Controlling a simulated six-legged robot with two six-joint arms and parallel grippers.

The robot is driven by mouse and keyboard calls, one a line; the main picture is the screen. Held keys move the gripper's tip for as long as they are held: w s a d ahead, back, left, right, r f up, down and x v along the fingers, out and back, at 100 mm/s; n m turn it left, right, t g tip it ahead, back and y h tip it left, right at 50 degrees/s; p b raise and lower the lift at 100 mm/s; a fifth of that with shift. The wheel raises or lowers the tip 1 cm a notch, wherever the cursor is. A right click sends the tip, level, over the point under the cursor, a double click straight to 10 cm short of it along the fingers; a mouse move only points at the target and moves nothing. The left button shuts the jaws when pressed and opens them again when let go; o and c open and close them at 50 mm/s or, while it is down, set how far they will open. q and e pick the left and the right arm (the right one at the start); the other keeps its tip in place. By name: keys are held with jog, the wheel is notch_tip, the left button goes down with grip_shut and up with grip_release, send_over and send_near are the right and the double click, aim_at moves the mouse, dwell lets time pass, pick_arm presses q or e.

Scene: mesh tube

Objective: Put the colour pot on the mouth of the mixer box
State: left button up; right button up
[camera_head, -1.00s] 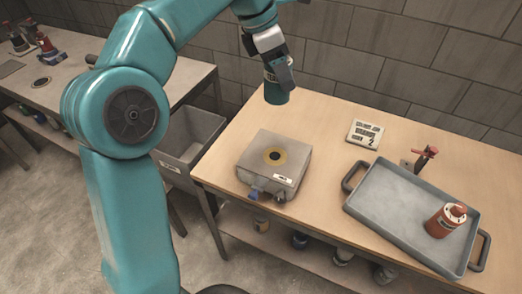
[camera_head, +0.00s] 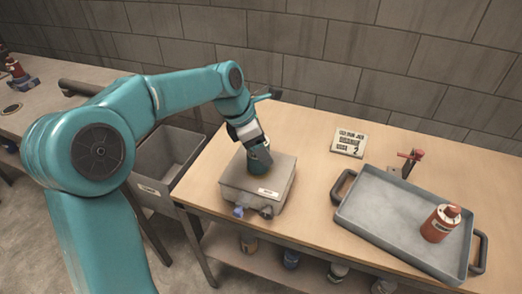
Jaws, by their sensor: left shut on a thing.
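The mixer box (camera_head: 238,194) is a grey, square-topped box near the left end of the wooden table, with a small label and a blue knob on its front. My left gripper (camera_head: 257,154) reaches down from above and is shut on a dark pot (camera_head: 259,166). The pot is low over the middle of the box top, where the mouth is, and mostly hides the mouth's yellowish ring. I cannot tell whether the pot touches the box. A red-brown pot (camera_head: 440,224) with a label stands in the grey tray. My right gripper is not in view.
The grey tray (camera_head: 372,219) with dark handles takes up the table's right side. A lettered card (camera_head: 349,142) and a red-handled clamp (camera_head: 410,159) are behind it. A grey bin (camera_head: 165,170) stands left of the table. Several pots are on the shelf below.

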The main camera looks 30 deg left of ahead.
pick_arm(q)
jog(key=shift+w+f, duration=0.1)
jog(key=shift+f, duration=0.3)
jog(key=shift+f, duration=0.1)
jog(key=o, duration=1.1)
jog(key=shift+o, duration=0.2)
jog(key=shift+r, duration=0.3)
jog(key=p+v, duration=0.2)
jog(key=v, duration=1)
